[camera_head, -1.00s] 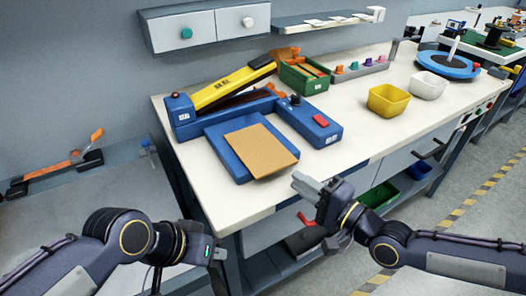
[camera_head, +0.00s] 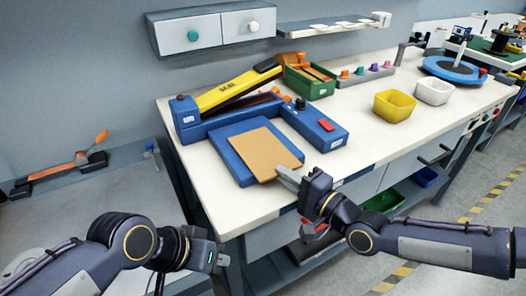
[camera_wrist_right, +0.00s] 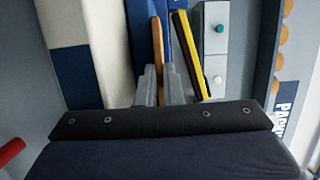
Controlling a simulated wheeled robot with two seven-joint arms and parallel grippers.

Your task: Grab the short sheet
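The short sheet is a flat brown board (camera_head: 265,152) lying on the blue tray (camera_head: 228,167) of the sealing machine, its near edge overhanging the tray. My right gripper (camera_head: 288,178) is at the sheet's near right corner. In the right wrist view the sheet (camera_wrist_right: 158,40) shows nearly edge-on, between the two grey fingers of the right gripper (camera_wrist_right: 162,85). The fingers stand apart on either side of it; firm contact is not visible. My left gripper (camera_head: 222,268) is low at the left, off the table and empty as far as seen; its fingers are unclear.
The yellow sealer arm (camera_head: 235,91) rises behind the tray. A blue box with a red button (camera_head: 326,125) stands right of it. A green bin (camera_head: 308,85), a yellow bin (camera_head: 394,106) and a white bin (camera_head: 434,92) are farther back. The table's front strip is clear.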

